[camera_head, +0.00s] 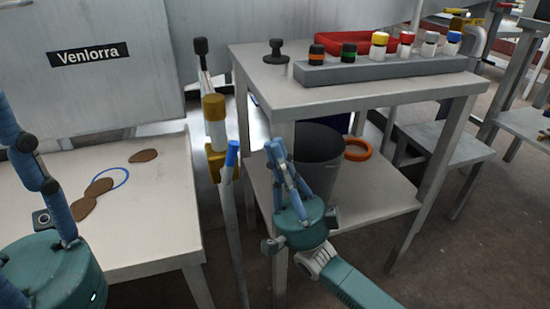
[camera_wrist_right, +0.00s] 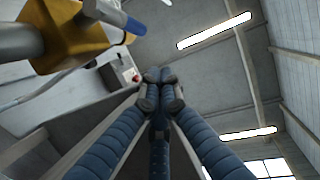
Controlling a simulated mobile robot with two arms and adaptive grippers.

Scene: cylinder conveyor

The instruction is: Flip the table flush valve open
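The table flush valve is a yellow fitting (camera_head: 214,160) on an upright pipe between the two tables. Its blue-ended lever (camera_head: 232,154) points upward beside the pipe. The yellow valve body (camera_wrist_right: 72,38) and a blue lever end (camera_wrist_right: 122,18) also show at the top left of the right wrist view. My right gripper (camera_head: 274,150) is just right of the lever, apart from it. Its blue fingers point up with their tips together (camera_wrist_right: 160,76) and nothing between them. My left gripper is partly in view at the far left; its fingertips are cut off.
The grey table (camera_head: 400,101) at right bears a rack of coloured-cap cylinders and a dark knob. A dark bin (camera_head: 320,160) and an orange ring (camera_head: 358,149) sit on its lower shelf. The left table (camera_head: 150,215) holds brown pieces and a blue ring.

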